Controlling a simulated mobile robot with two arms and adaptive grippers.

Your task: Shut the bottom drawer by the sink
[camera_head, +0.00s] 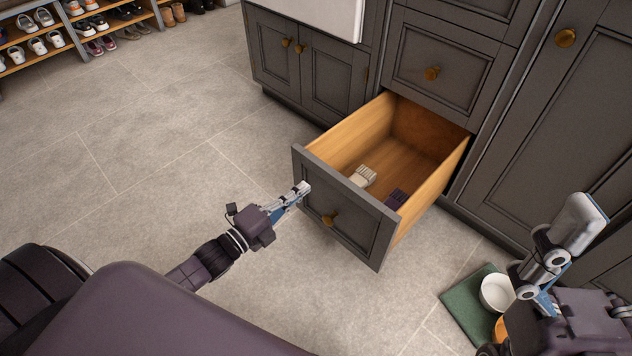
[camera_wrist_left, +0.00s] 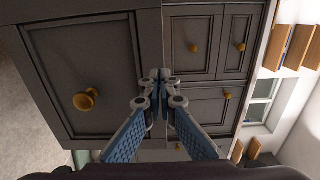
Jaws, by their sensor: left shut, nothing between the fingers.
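The bottom drawer (camera_head: 352,213) by the sink is pulled well out of the dark grey cabinet. It has a brass knob (camera_head: 328,221) on its front and bare wooden sides. My left gripper (camera_head: 304,187) is shut and empty, at the left part of the drawer front; I cannot tell whether it touches. In the left wrist view the shut fingertips (camera_wrist_left: 161,75) show near the drawer front's edge, with the front (camera_wrist_left: 75,60) and its knob (camera_wrist_left: 86,99) to the left. My right gripper (camera_head: 548,264) is at the lower right, away from the drawer; its fingers are not clear.
A pale brush (camera_head: 363,176) and a dark purple item (camera_head: 397,199) lie inside the drawer. A green mat (camera_head: 462,311) with a white bowl (camera_head: 496,292) lies on the floor at the right. Shoe shelves (camera_head: 75,36) stand at the back left. The tiled floor at left is clear.

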